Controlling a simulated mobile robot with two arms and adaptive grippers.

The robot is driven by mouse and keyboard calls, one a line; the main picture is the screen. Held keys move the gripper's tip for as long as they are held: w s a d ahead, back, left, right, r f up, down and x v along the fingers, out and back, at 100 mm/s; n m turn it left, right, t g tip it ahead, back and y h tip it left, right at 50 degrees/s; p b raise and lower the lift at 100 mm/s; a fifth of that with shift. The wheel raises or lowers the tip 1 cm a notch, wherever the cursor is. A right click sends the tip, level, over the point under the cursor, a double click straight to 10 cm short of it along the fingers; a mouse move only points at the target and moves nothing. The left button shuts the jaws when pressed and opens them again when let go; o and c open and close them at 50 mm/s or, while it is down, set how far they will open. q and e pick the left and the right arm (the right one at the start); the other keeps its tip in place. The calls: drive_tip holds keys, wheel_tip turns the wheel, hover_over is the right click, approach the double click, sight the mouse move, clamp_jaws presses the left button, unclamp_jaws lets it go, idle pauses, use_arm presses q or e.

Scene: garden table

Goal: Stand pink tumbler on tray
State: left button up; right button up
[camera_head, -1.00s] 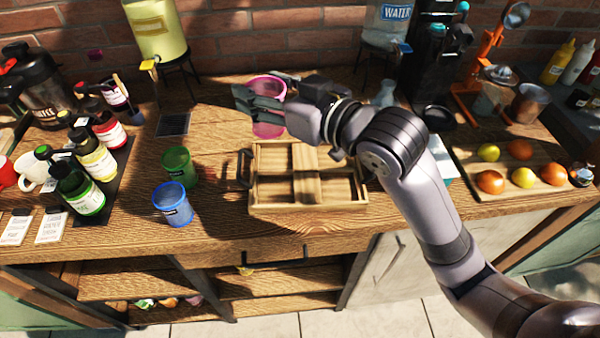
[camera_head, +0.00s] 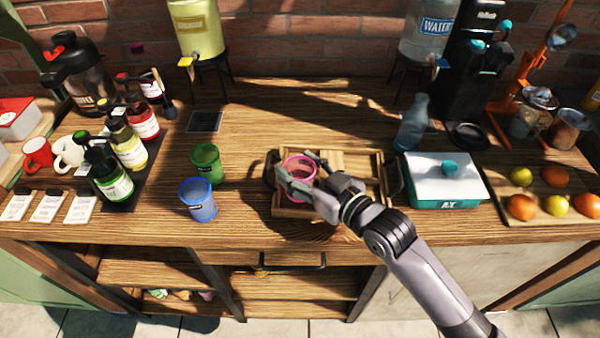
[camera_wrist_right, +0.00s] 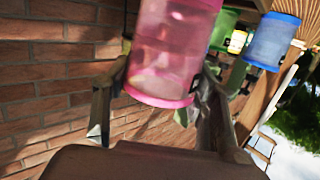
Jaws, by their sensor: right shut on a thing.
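The pink tumbler (camera_head: 299,166) is between the fingers of my right gripper (camera_head: 299,184), over the left part of the wooden tray (camera_head: 357,163). It looks upright in the head view; I cannot tell whether its base touches the tray floor. In the right wrist view the pink tumbler (camera_wrist_right: 172,50) fills the space between the two fingers (camera_wrist_right: 160,105). My right gripper is shut on it, and its arm comes in from the lower right. The tumbler and the gripper hide part of the tray's left side. My left gripper is not in view.
A green tumbler (camera_head: 207,163) and a blue tumbler (camera_head: 198,199) stand left of the tray. A white and teal box (camera_head: 440,183) and a glass bottle (camera_head: 412,124) are to its right. Bottles (camera_head: 113,180) stand on a dark mat at left. The counter behind the tray is clear.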

drive_tip(key=shift+f, duration=0.95)
drive_tip(key=shift+f, duration=0.1)
drive_tip(key=o, duration=1.4)
drive_tip(key=shift+c, duration=0.2)
drive_tip(key=shift+s, duration=0.1)
drive_tip(key=b+v, duration=0.2)
drive_tip(key=v, duration=1)
drive_tip(key=shift+d, duration=0.1)
